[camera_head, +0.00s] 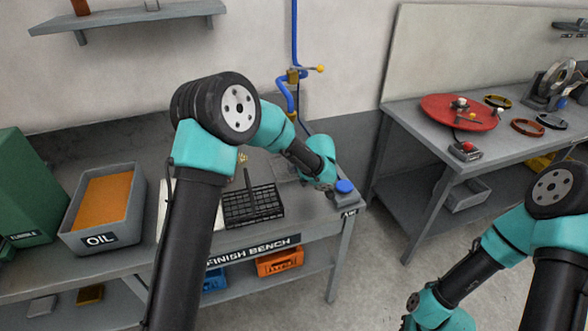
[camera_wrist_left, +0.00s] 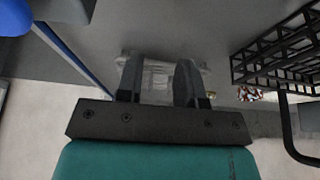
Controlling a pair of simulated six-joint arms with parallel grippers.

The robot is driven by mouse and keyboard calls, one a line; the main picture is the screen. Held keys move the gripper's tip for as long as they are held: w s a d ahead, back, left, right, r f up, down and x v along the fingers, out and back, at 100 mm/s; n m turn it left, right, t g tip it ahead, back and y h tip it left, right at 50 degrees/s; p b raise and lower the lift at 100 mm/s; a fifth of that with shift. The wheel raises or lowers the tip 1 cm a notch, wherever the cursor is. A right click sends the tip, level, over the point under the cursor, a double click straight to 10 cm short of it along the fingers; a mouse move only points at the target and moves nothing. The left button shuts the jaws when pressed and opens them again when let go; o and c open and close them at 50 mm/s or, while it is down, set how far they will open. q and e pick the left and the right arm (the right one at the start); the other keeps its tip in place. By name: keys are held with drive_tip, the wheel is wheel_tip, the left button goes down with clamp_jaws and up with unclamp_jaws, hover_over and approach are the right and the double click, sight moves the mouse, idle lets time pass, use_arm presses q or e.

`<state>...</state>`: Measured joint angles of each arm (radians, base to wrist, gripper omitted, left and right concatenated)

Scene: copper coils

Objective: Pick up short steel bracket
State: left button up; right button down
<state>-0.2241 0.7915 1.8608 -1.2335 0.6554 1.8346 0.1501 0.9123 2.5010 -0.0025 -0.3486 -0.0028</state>
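In the left wrist view, a pale, blurred grey piece (camera_wrist_left: 158,80) lies on the bench between and beyond my left fingers; I cannot tell whether it is the short steel bracket or a clear tray. My left gripper (camera_wrist_left: 158,68) is open, its two dark fingers apart with nothing visibly clamped. In the head view my left arm reaches over the finish bench (camera_head: 300,232), and its own wrist hides the fingers. My right arm hangs at the lower right, with its gripper out of view.
A black wire basket (camera_head: 254,205) stands beside my left wrist; it also shows in the left wrist view (camera_wrist_left: 285,50). A blue button (camera_head: 344,186) sits at the bench corner. A grey OIL bin (camera_head: 97,240) stands at left, and a second bench (camera_head: 425,135) at right.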

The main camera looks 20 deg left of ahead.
use_arm(q)
drive_tip(key=shift+w+a, duration=0.75)
drive_tip(key=shift+w, duration=0.35)
drive_tip(key=shift+w+a, duration=0.75)
drive_tip(key=shift+w, duration=0.35)
drive_tip(key=shift+w, duration=0.1)
drive_tip(key=shift+w+a, duration=0.2)
drive_tip(key=w, duration=0.1)
drive_tip(key=w+a, duration=0.2)
drive_tip(key=shift+w+a+f, duration=0.25)
drive_tip(key=shift+w+f, duration=0.1)
drive_tip(key=shift+f, duration=0.2)
drive_tip(key=shift+c, duration=0.4)
clamp_jaws()
